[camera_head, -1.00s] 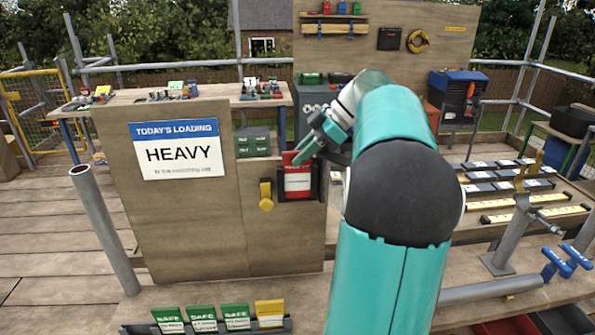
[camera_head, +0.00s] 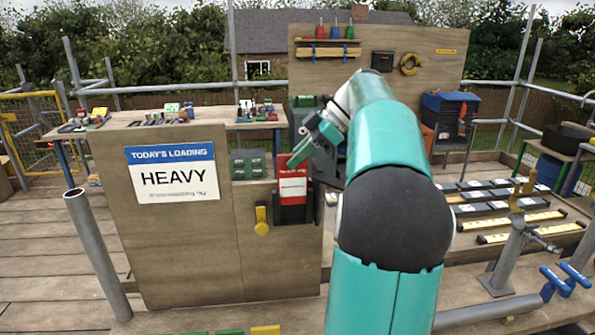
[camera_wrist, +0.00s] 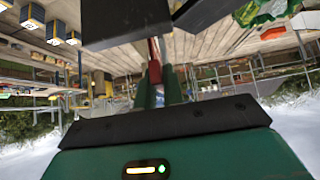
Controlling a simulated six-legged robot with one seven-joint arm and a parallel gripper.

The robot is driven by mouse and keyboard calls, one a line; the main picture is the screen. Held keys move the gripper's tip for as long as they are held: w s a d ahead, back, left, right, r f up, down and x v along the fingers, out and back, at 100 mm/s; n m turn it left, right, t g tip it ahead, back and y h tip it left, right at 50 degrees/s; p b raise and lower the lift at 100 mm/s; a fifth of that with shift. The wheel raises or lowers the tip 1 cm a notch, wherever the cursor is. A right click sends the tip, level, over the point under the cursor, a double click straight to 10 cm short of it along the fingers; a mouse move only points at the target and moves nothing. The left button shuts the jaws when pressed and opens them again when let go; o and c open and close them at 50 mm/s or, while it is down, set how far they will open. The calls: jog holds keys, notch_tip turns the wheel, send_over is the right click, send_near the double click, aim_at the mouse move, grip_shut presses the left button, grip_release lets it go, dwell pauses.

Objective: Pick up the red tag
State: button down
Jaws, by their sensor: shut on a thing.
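The red tag (camera_head: 292,187) has a white label panel and hangs upright at a dark holder on the wooden board, right of the HEAVY sign. My gripper (camera_head: 300,160) reaches it from the upper right and is shut on its top edge. The tag's lower part still sits in front of or inside the dark holder; I cannot tell which. In the wrist view the red tag (camera_wrist: 154,50) shows as a thin red edge between the green fingers (camera_wrist: 158,88).
A HEAVY loading sign (camera_head: 173,172) is left on the board. Several safe tags stand at the bottom edge. A grey pipe post (camera_head: 98,255) rises at left.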

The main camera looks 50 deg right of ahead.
notch_tip(320, 180, up, 10)
jog(key=shift+r, duration=1.55)
dwell(0.8)
